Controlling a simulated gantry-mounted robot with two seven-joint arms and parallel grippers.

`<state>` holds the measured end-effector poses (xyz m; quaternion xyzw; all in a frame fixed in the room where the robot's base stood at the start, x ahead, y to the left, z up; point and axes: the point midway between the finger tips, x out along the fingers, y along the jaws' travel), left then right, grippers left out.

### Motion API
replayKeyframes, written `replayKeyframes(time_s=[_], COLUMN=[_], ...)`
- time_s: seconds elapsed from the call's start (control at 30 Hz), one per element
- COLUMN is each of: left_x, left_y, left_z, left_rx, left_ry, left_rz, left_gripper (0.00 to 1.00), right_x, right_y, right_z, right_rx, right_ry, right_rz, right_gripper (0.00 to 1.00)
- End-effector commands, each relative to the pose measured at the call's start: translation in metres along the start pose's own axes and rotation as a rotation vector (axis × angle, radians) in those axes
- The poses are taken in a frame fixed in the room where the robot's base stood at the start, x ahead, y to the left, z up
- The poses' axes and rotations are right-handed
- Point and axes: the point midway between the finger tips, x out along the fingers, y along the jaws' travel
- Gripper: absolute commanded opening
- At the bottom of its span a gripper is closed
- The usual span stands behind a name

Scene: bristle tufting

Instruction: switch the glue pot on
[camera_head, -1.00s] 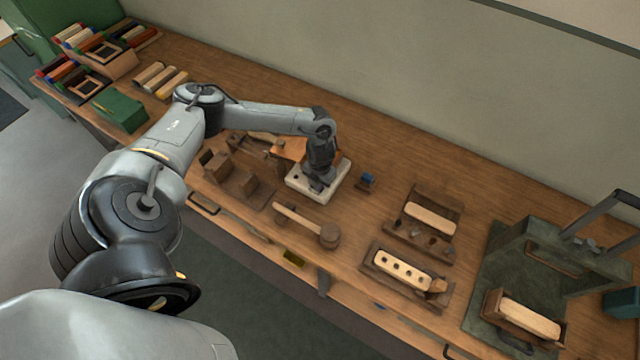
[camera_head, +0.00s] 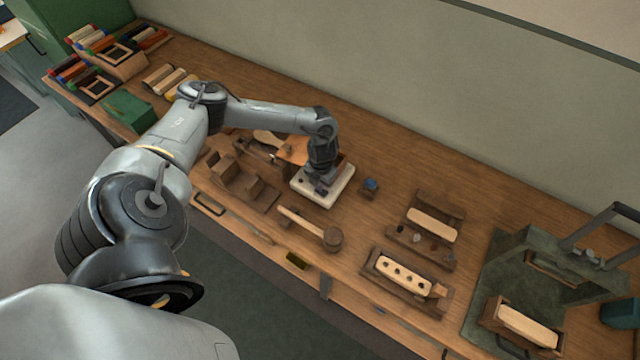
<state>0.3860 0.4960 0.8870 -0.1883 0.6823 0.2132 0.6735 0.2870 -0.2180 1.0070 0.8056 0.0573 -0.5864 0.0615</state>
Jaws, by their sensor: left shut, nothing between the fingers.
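The glue pot appears as a copper-orange body (camera_head: 296,150) with a pale cream base (camera_head: 334,193), around mid-table. My arm hides much of it. My left gripper (camera_head: 316,187) points down over the front left part of the cream base, its fingers shut with nothing between them. I cannot tell whether the fingertips touch the base. A small dark spot shows on the base beside the fingers, but I cannot make out a switch or its position. My right gripper is out of view.
A wooden mallet (camera_head: 312,227) lies in front of the base. A small blue-topped block (camera_head: 370,187) stands to its right, and a stepped wooden block (camera_head: 240,180) to its left. Brush-block holders (camera_head: 405,275) and a green press (camera_head: 540,262) stand further right.

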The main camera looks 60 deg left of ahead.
Motion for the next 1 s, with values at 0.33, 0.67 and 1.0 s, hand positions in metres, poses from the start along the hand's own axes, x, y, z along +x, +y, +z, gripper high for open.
replayKeyframes(time_s=[0.33,0.67,1.0], left_x=[-0.065,-0.111,-0.119], left_y=[-0.001,-0.004,-0.004], left_z=[0.000,0.000,-0.001], left_rx=[-0.001,-0.002,-0.002], left_ry=[-0.002,-0.001,0.000], left_rz=[0.000,0.001,0.001], left_gripper=[0.00,0.00,0.00], right_x=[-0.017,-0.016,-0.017], right_y=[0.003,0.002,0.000], right_z=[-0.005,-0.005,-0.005], right_rx=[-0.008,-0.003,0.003], right_ry=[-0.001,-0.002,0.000], right_rz=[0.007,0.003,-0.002], right_gripper=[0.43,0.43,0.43])
